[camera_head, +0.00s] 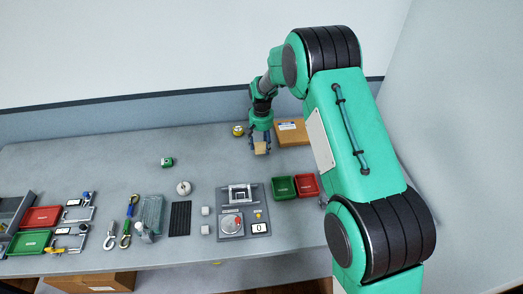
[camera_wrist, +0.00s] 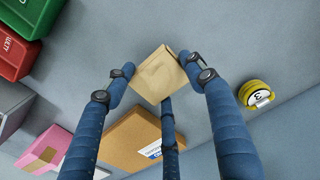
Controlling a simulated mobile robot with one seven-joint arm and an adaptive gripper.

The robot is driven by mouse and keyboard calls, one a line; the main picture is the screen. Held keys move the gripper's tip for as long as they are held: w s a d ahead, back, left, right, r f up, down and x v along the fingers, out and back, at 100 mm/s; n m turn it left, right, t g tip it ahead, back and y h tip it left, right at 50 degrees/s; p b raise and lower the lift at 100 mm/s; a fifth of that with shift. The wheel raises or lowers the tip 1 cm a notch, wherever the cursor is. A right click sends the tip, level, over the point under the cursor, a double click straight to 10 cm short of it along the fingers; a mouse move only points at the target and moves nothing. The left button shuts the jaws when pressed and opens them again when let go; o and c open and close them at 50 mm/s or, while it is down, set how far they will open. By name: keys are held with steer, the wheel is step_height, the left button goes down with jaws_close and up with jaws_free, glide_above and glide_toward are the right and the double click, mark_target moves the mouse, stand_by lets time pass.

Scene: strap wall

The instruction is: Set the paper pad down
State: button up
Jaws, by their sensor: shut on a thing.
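The paper pad (camera_head: 262,148), a small tan block, is held in my gripper (camera_head: 261,140) at the back of the table, right of centre. In the wrist view the pad (camera_wrist: 160,76) sits tilted between the blue fingers of my gripper (camera_wrist: 157,70), which press on its left and right sides. A third finger shows below it. The pad's far side is hidden, and I cannot tell whether it touches the tabletop.
A cardboard box (camera_head: 291,133) lies close to the right of my gripper. A yellow round item (camera_head: 238,130) is to its left. Green (camera_head: 284,187) and red (camera_head: 306,184) bins stand nearer the front. Grey tabletop (camera_head: 215,155) left of the gripper is clear.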

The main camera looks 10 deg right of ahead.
mark_target(262, 145)
steer(key=shift+f+b, duration=0.3)
steer(key=shift+f, duration=1.45)
steer(key=shift+f, duration=0.1)
steer(key=o, duration=0.7)
steer(key=shift+o, duration=0.2)
step_height(262, 145, up, 12)
steer(key=shift+r+p, duration=0.15)
steer(key=shift+p, duration=0.65)
